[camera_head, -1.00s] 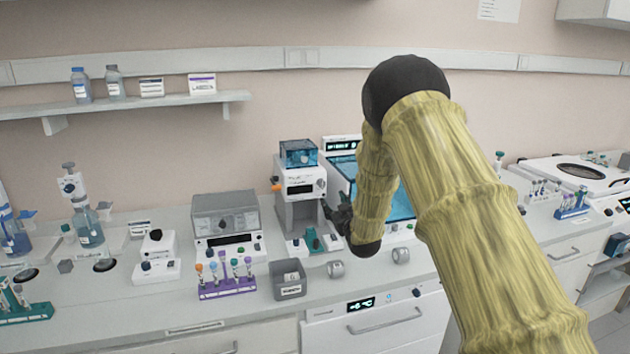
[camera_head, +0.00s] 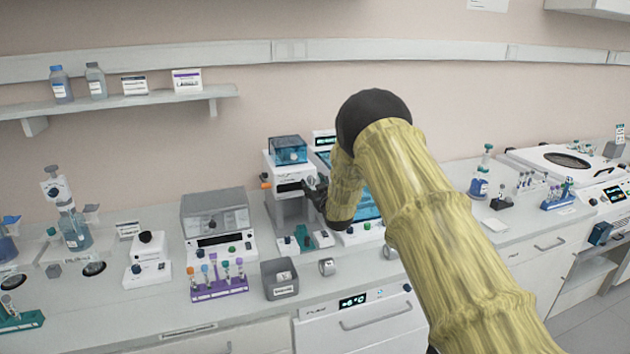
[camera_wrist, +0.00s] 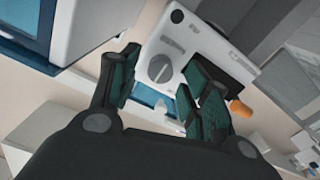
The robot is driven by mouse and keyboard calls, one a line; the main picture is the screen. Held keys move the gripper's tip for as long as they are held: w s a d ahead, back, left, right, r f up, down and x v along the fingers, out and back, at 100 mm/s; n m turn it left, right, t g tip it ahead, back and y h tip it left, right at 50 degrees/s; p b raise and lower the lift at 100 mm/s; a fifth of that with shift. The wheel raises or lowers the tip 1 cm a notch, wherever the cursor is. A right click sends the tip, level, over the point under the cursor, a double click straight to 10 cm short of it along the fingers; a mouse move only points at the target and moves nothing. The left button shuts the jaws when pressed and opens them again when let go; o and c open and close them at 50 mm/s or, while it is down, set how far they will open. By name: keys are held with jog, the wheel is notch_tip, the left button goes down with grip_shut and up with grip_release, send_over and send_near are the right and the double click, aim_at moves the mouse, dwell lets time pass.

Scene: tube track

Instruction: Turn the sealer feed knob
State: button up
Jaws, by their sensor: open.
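The sealer (camera_head: 289,176) is a white and grey machine with a blue clear top, standing on the bench. Its feed knob (camera_wrist: 160,68) is a round grey dial with a slot, on the white front face in the wrist view. My gripper (camera_head: 318,190) is at the right side of the sealer's front in the head view. In the wrist view my open gripper (camera_wrist: 160,88) has one dark green-padded finger on each side of the knob, with nothing held. The knob appears between and beyond the fingertips; I cannot tell whether they touch it.
An orange knob (camera_wrist: 238,110) sticks out from the sealer's side, close to one finger. A blue-windowed machine (camera_head: 367,205) stands right behind my arm. A purple tube rack (camera_head: 219,289) and a grey bin (camera_head: 279,279) stand in front on the bench.

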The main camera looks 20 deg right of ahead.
jog(key=shift+w+a, duration=0.1)
jog(key=shift+w, duration=0.6)
